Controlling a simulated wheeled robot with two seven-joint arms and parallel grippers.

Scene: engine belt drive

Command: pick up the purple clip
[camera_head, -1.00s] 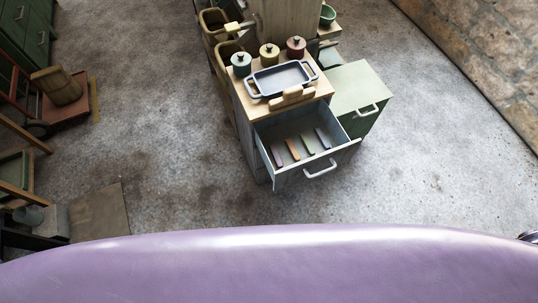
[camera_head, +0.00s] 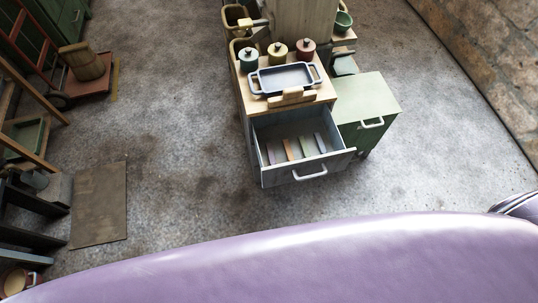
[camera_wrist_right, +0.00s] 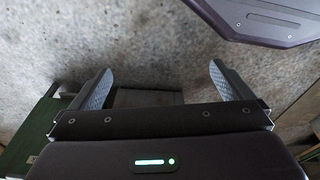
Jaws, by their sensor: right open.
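Several thin strips lie side by side in an open drawer (camera_head: 263,174) of a cabinet in the head view. The leftmost strip (camera_head: 270,153) looks dull purple and may be the purple clip. An orange strip (camera_head: 288,149) and a green strip (camera_head: 306,147) lie to its right. The rightmost strip (camera_head: 320,143) looks greyish purple, so I cannot tell for sure which one is the purple clip. My right gripper (camera_wrist_right: 160,75) is open and empty over bare floor in the right wrist view. My left gripper is not in view.
The cabinet top holds a blue tray (camera_head: 283,79) and three lidded pots, one of them red (camera_head: 306,49). A green cabinet (camera_head: 365,102) stands to its right. A cart (camera_head: 82,86) and a flat brown mat (camera_head: 100,203) are at left. Floor in front is clear.

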